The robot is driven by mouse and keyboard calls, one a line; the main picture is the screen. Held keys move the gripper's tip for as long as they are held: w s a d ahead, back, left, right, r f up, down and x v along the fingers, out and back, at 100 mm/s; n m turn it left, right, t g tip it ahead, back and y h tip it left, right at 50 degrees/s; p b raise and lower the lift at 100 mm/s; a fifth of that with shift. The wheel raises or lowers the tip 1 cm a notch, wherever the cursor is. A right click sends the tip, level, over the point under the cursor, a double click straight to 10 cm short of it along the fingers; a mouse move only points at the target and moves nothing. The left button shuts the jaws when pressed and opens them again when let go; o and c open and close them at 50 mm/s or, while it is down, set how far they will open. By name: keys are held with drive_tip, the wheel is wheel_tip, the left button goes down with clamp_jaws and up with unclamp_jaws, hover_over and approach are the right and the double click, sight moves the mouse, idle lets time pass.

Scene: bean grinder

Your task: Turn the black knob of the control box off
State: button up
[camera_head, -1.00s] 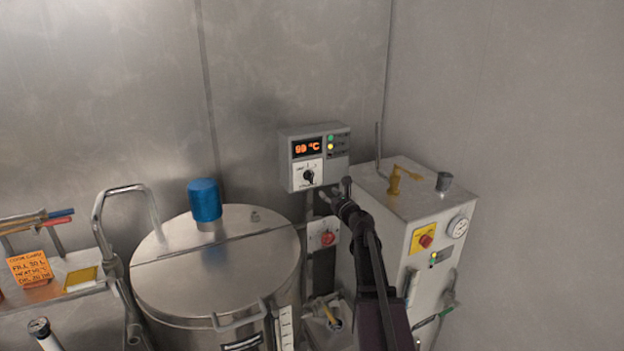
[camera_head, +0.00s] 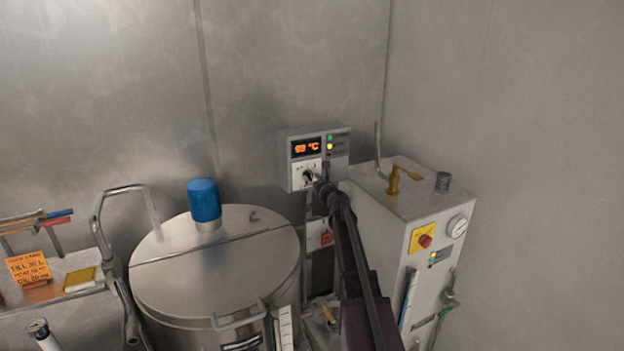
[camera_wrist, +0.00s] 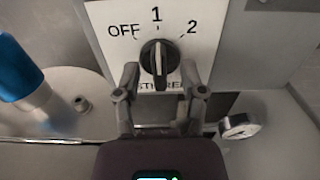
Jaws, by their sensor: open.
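The grey control box (camera_head: 284,165) is on the back wall, with an orange temperature display and indicator lights. Its black knob (camera_wrist: 155,62) sits on a white plate (camera_wrist: 105,15) marked OFF, 1 and 2, and its pale pointer line points up at 1. My gripper (camera_wrist: 159,80) is open, with one finger at each side of the knob's lower part. I cannot tell whether the fingers touch it. In the head view my gripper (camera_head: 317,178) is at the box's lower front and partly covers the knob (camera_head: 307,175).
A steel tank (camera_head: 200,270) with a blue cap (camera_head: 204,200) stands to the left. A white machine (camera_head: 385,240) with a brass lever (camera_head: 394,181) and gauge stands right of my arm. A small box with a red switch (camera_head: 326,239) is below the control box.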

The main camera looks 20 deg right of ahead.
drive_tip(key=shift+w, duration=0.25)
drive_tip(key=shift+c, duration=0.2)
